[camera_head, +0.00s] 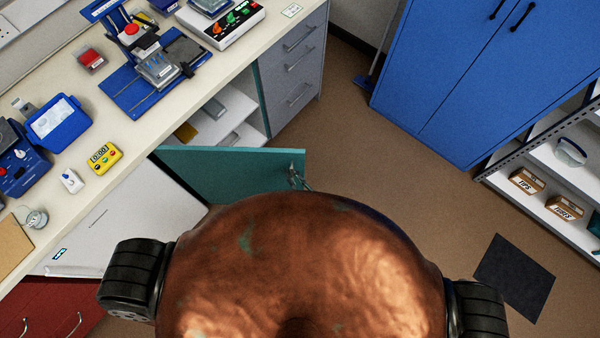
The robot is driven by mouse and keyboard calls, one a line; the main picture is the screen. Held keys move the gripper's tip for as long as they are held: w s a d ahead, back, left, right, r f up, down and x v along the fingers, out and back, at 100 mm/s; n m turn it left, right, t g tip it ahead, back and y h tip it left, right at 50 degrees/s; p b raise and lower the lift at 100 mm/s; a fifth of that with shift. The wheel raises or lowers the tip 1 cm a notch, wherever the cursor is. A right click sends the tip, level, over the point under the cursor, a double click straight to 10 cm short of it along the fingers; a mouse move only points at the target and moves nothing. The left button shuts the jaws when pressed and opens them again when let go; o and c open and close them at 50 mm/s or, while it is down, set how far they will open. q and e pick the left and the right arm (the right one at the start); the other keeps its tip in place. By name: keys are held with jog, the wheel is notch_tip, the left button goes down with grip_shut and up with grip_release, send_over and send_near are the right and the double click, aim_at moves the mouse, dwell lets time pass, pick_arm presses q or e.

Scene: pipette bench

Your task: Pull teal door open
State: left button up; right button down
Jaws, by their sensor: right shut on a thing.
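The teal door (228,172) under the bench stands swung out from the cabinet, well open. Its handle (291,172) is near the door's right, free end. My right gripper (298,180) is at this handle, shut on it; only a small part of it shows above my own brown body, which hides the rest of the arm. Behind the door, the open cabinet (222,118) shows white shelves with a yellow item and a grey item. My left gripper is not in view.
Grey drawers (296,66) stand right of the open cabinet, and a white appliance front (140,215) is left of the door. A blue cupboard (480,70) and a shelf rack (555,165) stand at the right. The brown floor (390,165) between is clear.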

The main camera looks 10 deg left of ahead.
jog(key=shift+d, duration=0.2)
jog(key=c, duration=2.1)
grip_release()
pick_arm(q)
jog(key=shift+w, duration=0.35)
pick_arm(e)
jog(key=shift+s, duration=0.1)
